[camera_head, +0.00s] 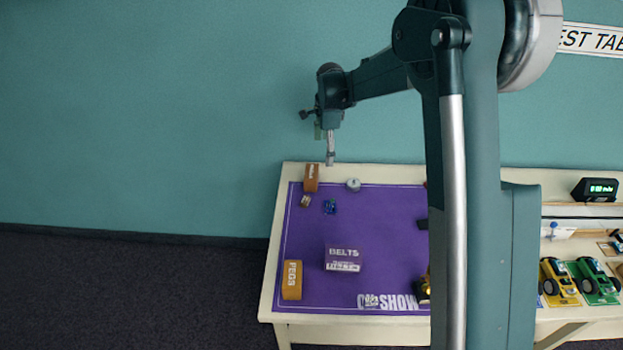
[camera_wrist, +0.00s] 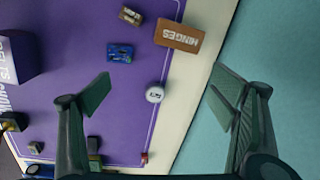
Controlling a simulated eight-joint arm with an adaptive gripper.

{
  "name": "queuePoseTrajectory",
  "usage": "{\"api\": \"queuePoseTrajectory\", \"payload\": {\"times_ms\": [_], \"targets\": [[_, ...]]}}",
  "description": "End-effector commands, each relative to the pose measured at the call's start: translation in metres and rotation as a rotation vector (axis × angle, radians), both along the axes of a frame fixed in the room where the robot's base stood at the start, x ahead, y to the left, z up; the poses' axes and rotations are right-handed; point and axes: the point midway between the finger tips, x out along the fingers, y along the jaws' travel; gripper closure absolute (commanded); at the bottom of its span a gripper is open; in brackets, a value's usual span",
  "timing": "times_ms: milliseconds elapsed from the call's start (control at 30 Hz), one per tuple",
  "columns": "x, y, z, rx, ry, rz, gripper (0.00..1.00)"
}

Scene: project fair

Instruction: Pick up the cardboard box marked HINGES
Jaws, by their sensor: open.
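The cardboard box marked HINGES (camera_wrist: 178,35) is brown with white lettering, which reads upside down in the wrist view. It lies at the back left corner of the purple mat, near the wall; in the head view the same box (camera_head: 311,172) is small and its lettering is hard to read. My gripper (camera_head: 330,160) is above the table's back edge, a little right of the box and apart from it. In the wrist view my gripper (camera_wrist: 160,80) has its fingers wide apart, with nothing held, and the box is beyond the fingertips.
A white round thing (camera_wrist: 155,94) shows between my fingers. A blue item (camera_wrist: 120,52) and a small brown item (camera_wrist: 130,15) lie near the box. A PEGS box (camera_head: 292,280) and purple BELTS box (camera_head: 343,252) stand farther forward. The wall (camera_head: 180,120) is close behind.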

Motion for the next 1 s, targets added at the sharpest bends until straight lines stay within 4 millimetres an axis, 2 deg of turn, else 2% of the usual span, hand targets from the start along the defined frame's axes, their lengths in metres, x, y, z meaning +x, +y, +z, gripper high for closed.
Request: {"api": "queuePoseTrajectory", "payload": {"times_ms": [200,500,700,1000], "targets": [[0.024,0.021,-0.043,0.0,0.037,-0.091,0.16],[0.045,0.044,-0.096,-0.006,0.079,-0.203,0.16],[0.05,0.052,-0.113,-0.009,0.092,-0.239,0.16],[0.051,0.052,-0.116,-0.01,0.094,-0.246,0.16]]}}
